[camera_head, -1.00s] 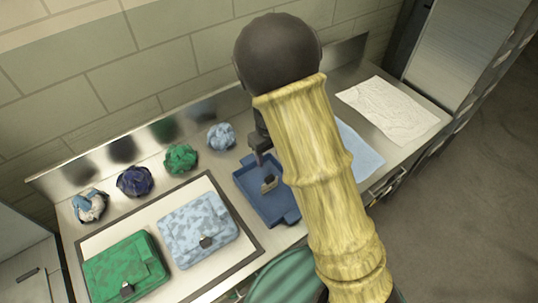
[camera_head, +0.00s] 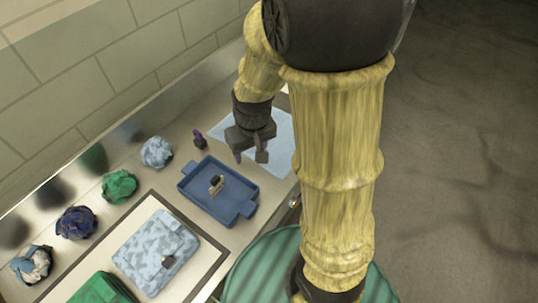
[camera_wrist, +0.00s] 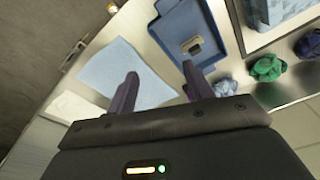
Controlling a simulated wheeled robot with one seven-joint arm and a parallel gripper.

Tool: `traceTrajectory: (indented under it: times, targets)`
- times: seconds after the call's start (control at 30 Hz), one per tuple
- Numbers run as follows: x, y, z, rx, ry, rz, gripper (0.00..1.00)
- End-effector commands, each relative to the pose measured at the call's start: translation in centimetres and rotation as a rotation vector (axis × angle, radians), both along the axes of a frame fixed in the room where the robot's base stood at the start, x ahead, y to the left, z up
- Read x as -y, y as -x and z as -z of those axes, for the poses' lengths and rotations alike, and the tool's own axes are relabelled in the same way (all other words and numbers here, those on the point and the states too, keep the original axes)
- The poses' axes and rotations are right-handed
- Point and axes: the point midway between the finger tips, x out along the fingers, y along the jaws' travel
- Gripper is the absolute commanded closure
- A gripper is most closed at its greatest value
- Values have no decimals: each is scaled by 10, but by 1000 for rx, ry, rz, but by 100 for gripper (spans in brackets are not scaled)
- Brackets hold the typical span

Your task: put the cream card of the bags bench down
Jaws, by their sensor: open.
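A pale cream sheet (camera_wrist: 72,107), which may be the cream card, lies on the bench beyond the light blue sheet in the wrist view. My arm hides most or all of it in the head view. My gripper (camera_head: 250,158) is open and empty, with its fingers over or beside the light blue sheet (camera_head: 275,135). In the wrist view my gripper (camera_wrist: 160,82) has its two fingers wide apart with nothing between them. I cannot tell its exact height above the bench.
A blue tray (camera_head: 245,186) holds a small dark-and-tan piece (camera_head: 216,185). A small purple-topped item (camera_head: 199,138) stands behind it. A blue patterned bag (camera_head: 150,252) and a green bag (camera_head: 100,290) lie on a dark-edged mat. Several crumpled cloths (camera_head: 119,186) line the back.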

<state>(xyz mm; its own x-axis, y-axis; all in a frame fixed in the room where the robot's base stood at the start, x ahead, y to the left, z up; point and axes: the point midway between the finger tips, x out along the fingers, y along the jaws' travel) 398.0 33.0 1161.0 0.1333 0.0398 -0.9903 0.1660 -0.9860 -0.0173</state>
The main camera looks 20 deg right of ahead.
Motion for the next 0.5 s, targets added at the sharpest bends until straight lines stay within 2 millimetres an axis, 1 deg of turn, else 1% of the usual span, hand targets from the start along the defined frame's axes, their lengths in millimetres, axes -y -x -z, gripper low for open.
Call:
traceTrajectory:
  times: [0.03, 0.1, 0.2, 0.3, 0.5]
  targets:
    - [11, 14, -8, 24, -2, 45, 48]
    - [22, 29, -16, 53, 0, 96, 48]
    - [31, 45, -21, 83, 6, 146, 48]
    - [34, 52, -23, 94, 9, 168, 48]
    - [34, 52, -23, 95, 9, 170, 48]
